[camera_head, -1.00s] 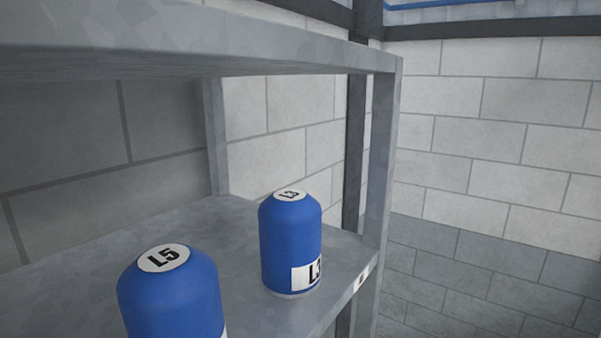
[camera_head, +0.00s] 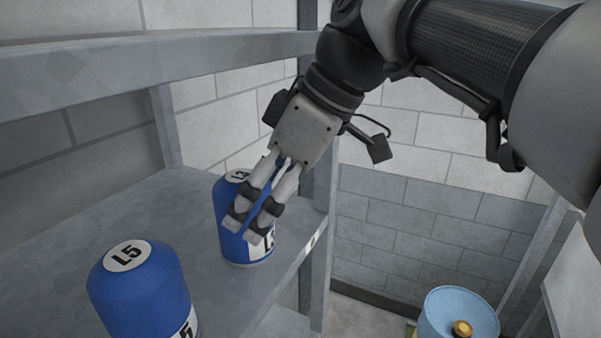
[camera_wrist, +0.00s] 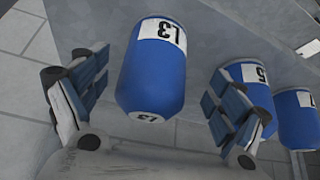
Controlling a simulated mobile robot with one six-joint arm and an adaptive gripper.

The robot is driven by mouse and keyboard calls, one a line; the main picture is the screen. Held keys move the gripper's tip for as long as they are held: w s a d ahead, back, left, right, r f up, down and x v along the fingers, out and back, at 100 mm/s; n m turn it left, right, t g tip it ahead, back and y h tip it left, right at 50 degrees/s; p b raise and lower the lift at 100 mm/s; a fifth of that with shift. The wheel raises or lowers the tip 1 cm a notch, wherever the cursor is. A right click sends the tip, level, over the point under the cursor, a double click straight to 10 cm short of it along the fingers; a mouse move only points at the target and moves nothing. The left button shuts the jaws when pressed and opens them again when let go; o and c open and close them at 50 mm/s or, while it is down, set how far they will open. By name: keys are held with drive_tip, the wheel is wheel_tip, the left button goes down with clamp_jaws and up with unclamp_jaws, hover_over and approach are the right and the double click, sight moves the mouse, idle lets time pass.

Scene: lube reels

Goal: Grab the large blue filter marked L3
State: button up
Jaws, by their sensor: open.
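The large blue filter marked L3 (camera_head: 228,197) stands upright on the grey shelf (camera_head: 120,215), near its right end by the post. My gripper (camera_head: 250,228) is in front of it in the head view and hides part of its body and label. In the wrist view the L3 filter (camera_wrist: 153,75) appears between the two spread fingers of my gripper (camera_wrist: 155,108), with its L3 label showing. The fingers are open, with visible gaps to the filter on both sides in that view. I cannot tell how deep the fingers reach around it.
A blue filter marked L5 (camera_head: 140,295) stands on the same shelf, to the left and nearer. It shows in the wrist view (camera_wrist: 252,90) close behind the right finger, with another blue filter (camera_wrist: 298,122) beyond. A light-blue drum (camera_head: 457,318) is at lower right.

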sight(238, 252)
drive_tip(key=x, duration=0.6)
drive_tip(key=shift+w+a+r, duration=0.1)
drive_tip(key=shift+w+a, duration=0.1)
drive_tip(key=shift+w, duration=0.05)
drive_tip(key=shift+c, duration=0.4)
drive_tip(key=c, duration=1.3)
drive_tip(key=shift+c, duration=0.6)
drive_tip(key=shift+r, duration=0.15)
